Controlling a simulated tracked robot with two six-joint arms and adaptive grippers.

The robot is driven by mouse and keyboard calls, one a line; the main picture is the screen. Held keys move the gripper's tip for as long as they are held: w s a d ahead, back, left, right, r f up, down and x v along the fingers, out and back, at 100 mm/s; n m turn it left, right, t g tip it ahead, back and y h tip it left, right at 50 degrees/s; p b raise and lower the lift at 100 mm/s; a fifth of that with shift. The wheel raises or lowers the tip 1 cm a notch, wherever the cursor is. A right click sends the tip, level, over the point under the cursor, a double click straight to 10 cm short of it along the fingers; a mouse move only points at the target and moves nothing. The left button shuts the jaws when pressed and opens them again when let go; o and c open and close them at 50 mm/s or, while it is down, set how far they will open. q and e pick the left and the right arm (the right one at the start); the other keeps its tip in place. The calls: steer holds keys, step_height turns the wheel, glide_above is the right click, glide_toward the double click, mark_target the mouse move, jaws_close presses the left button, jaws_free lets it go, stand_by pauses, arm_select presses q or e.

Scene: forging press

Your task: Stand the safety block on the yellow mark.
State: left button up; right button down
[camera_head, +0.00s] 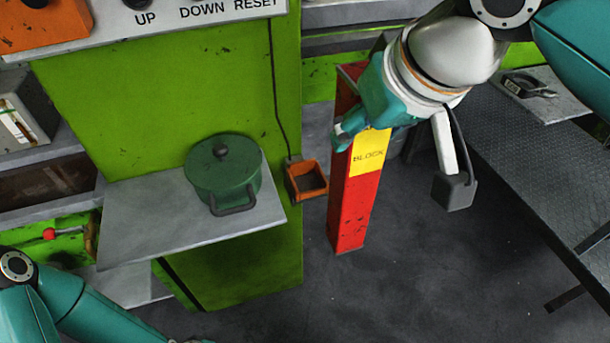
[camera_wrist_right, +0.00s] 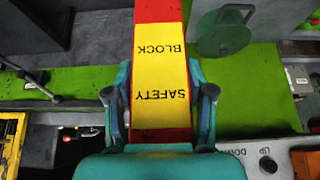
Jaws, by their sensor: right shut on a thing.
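The safety block (camera_head: 352,205) is a long red post with a yellow label in the head view, right of the green press column. It stands nearly upright, its lower end over the dark floor; I cannot tell whether it touches. My right gripper (camera_head: 358,132) is shut on it near the label. In the right wrist view the fingers (camera_wrist_right: 160,108) close on both sides of the block (camera_wrist_right: 160,60), whose label reads "SAFETY BLOCK". I cannot make out a yellow mark in either view. My left arm enters at the lower left of the head view; its gripper is outside the picture.
A green pot (camera_head: 222,178) sits on a grey shelf (camera_head: 140,235) left of the block. A small orange tray (camera_head: 307,180) is fixed to the green column (camera_head: 285,90), close to the block. A dark bench (camera_head: 530,160) stands at the right. Floor (camera_head: 420,270) is clear in front.

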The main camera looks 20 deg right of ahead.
steer(key=shift+d+r, duration=0.1)
steer(key=shift+r, duration=0.05)
steer(key=shift+w, duration=0.15)
steer(key=w+p, duration=0.5)
steer(key=w, duration=1.4)
step_height(320, 180, down, 7)
steer(key=shift+w+a+r+b, duration=0.2)
steer(key=shift+w+a+b, duration=0.15)
steer(key=shift+w, duration=0.1)
steer(key=shift+f, duration=0.1)
